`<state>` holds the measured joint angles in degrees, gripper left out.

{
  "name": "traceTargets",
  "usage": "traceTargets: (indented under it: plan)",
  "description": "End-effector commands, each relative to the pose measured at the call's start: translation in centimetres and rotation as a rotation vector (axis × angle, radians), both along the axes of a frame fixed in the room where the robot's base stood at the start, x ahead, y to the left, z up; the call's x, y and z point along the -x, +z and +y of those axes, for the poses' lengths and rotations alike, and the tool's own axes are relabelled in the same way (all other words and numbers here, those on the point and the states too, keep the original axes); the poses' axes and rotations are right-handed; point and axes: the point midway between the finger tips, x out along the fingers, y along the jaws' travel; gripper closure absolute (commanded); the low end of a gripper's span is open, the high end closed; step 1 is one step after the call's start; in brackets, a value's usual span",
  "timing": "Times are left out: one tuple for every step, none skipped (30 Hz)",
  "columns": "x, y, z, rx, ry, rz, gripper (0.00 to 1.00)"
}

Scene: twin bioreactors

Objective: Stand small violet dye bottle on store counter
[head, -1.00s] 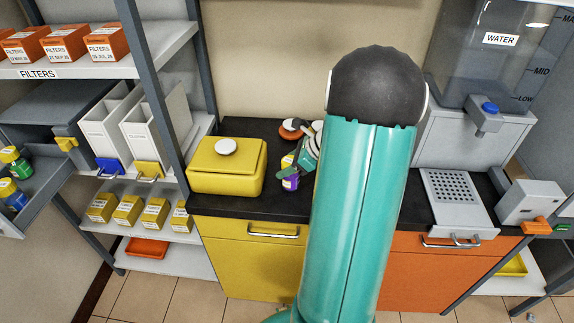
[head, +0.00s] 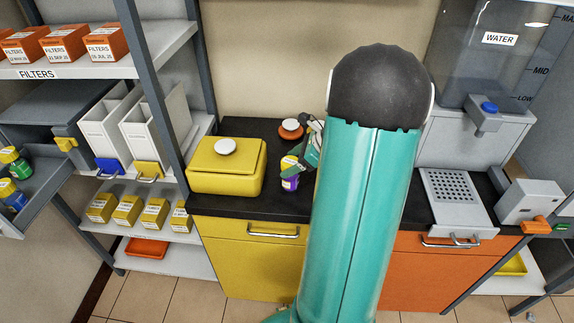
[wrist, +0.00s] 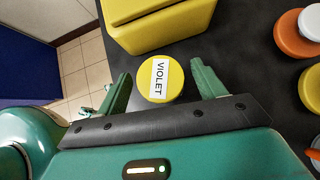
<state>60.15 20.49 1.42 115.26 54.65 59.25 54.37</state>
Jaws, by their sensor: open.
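The small violet dye bottle (head: 290,172) stands upright on the dark store counter (head: 245,207), to the right of a yellow lidded box. In the wrist view its yellow cap (wrist: 172,92) shows with a VIOLET label, seen from above. My gripper (wrist: 160,85) is open, with one green finger on each side of the bottle and a gap between each finger and the cap. In the head view my gripper (head: 306,158) is at the bottle's upper right, partly hidden by my arm.
The yellow box (head: 226,167) stands just left of the bottle. An orange container with a white lid (head: 291,128) is behind it. The shelf rack (head: 165,110) is at left. A water tank (head: 488,55) and grey drain tray (head: 459,197) are at right.

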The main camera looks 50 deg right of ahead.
Motion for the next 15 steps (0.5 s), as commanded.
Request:
traceTargets:
  plan:
    - [0.7,0.9,-0.5,0.003,-0.001,-0.001,0.31]
    - [1.1,1.3,-0.8,0.004,-0.001,-0.001,0.31]
    - [1.6,2.0,-1.1,0.004,-0.001,-0.002,0.31]
    - [2.1,2.5,-1.3,0.005,-0.002,-0.002,0.31]
    - [2.5,2.9,-1.6,0.004,-0.001,-0.001,0.31]
    - [3.0,3.6,-1.9,0.004,-0.001,-0.001,0.31]
    - [3.4,4.0,-2.1,0.004,-0.001,-0.002,0.31]
    - [3.8,4.4,-2.4,0.004,-0.003,-0.001,0.31]
    - [4.2,4.9,-2.6,0.002,-0.002,0.0,0.31]
    - [4.5,5.2,-2.8,0.002,-0.001,0.0,0.31]
    - [4.7,5.6,-2.9,0.002,-0.001,0.0,0.31]
    - [5.1,5.9,-3.1,0.002,0.0,-0.001,0.31]
    - [5.2,6.2,-3.2,0.002,0.0,-0.001,0.31]
    - [5.4,6.4,-3.3,0.002,0.0,-0.001,0.31]
    - [5.6,6.5,-3.4,0.001,0.0,-0.001,0.31]
